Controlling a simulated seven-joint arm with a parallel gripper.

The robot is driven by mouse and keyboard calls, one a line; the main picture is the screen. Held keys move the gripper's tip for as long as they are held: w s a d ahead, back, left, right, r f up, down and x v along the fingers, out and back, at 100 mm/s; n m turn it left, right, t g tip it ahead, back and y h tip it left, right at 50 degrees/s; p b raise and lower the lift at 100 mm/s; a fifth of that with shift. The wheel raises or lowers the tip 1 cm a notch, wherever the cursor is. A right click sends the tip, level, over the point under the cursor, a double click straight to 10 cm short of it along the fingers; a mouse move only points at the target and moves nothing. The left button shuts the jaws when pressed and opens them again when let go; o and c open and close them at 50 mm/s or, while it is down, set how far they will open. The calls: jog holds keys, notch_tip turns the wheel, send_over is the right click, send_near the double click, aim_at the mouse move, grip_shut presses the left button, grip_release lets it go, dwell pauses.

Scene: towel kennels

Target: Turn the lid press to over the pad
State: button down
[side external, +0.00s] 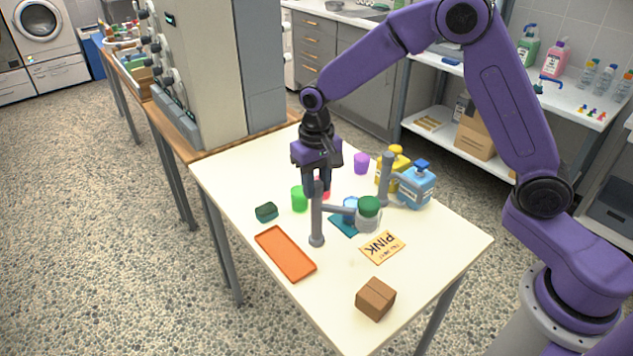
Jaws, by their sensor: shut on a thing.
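What looks like the lid press is a grey post (316,228) with a sideways arm ending in a round grey head (367,222) with a dark green top. The head is to the right of the post, next to the teal pad (343,224), whose far part is partly hidden by a blue item (350,204). My gripper (318,190) points down just behind the post top. It seems shut on a small red-pink thing (324,187), mostly hidden by the fingers and post. I cannot tell whether the gripper touches the post.
A green cup (299,198), purple cup (361,163) and dark green block (266,212) stand around. A second grey post (385,182) is by yellow and blue bottles (415,186).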

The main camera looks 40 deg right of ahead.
jog(key=n, duration=0.5)
jog(key=shift+w+n, duration=0.1)
jog(key=shift+n, duration=2.4)
jog(key=shift+r, duration=0.1)
jog(key=c, duration=0.8)
grip_release()
notch_tip(320, 180, up, 17)
jog(key=shift+r, duration=0.15)
jog(key=shift+s, duration=0.2)
jog(key=s+d+f+n, duration=0.1)
jog(key=s+d+f, duration=0.2)
jog(key=s, duration=0.7)
jog(key=s+d+f+n, duration=0.1)
jog(key=s+d+f, duration=0.2)
jog(key=s, duration=0.8)
jog(key=s+d+f+n, duration=0.1)
jog(key=s+d+f, duration=0.2)
jog(key=s, duration=0.8)
jog(key=shift+d+f+n, duration=0.1)
jog(key=shift+f+n, duration=0.05)
jog(key=shift+n, duration=0.15)
